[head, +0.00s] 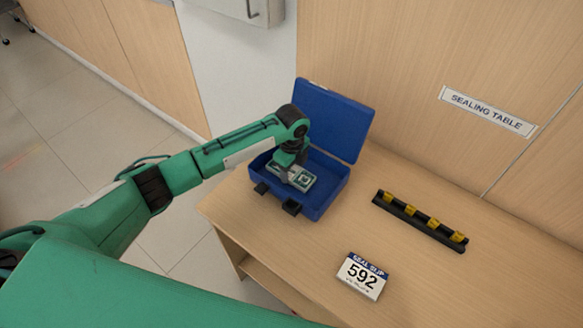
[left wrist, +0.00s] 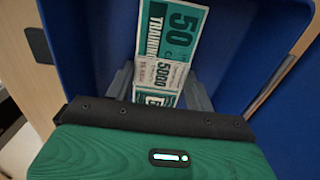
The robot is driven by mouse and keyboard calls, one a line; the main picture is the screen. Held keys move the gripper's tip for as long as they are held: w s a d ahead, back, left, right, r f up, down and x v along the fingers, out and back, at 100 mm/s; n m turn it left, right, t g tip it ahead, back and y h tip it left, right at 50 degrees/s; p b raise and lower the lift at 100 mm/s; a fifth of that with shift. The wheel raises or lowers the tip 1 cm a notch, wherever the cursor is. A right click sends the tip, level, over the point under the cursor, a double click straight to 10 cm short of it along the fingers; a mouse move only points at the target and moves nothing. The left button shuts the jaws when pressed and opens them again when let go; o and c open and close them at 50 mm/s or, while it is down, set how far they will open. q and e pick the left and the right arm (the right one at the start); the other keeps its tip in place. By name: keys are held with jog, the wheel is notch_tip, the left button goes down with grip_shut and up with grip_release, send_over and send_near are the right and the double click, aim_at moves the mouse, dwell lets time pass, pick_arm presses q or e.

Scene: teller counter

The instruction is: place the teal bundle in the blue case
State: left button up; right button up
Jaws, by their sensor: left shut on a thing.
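The blue case (head: 327,192) stands open on the table, its lid (head: 334,118) raised at the back. My left gripper (head: 290,174) reaches down into the case from above and is shut on the teal bundle (head: 305,180). In the left wrist view the teal bundle (left wrist: 172,40) shows white and teal print with "50" and "5000", between the two grey fingers of my left gripper (left wrist: 160,92). Blue case walls (left wrist: 95,40) surround it there. Whether the bundle touches the case floor I cannot tell. My right gripper is not in view.
A black rack (head: 420,222) with several yellow pieces lies to the right of the case. A seal slip card (head: 361,276) marked 592 lies nearer the front. A "SEALING TABLE" sign (head: 487,111) is on the wall. The wooden table top (head: 420,285) is otherwise clear.

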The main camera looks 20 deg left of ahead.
aim_at(292, 172)
pick_arm(q)
jog(key=shift+f, duration=0.15)
jog(key=o, duration=1)
jog(key=shift+r, duration=0.35)
notch_tip(292, 172, up, 12)
jog(key=shift+f+b, duration=0.15)
jog(key=shift+b, duration=0.5)
jog(key=shift+f, duration=0.1)
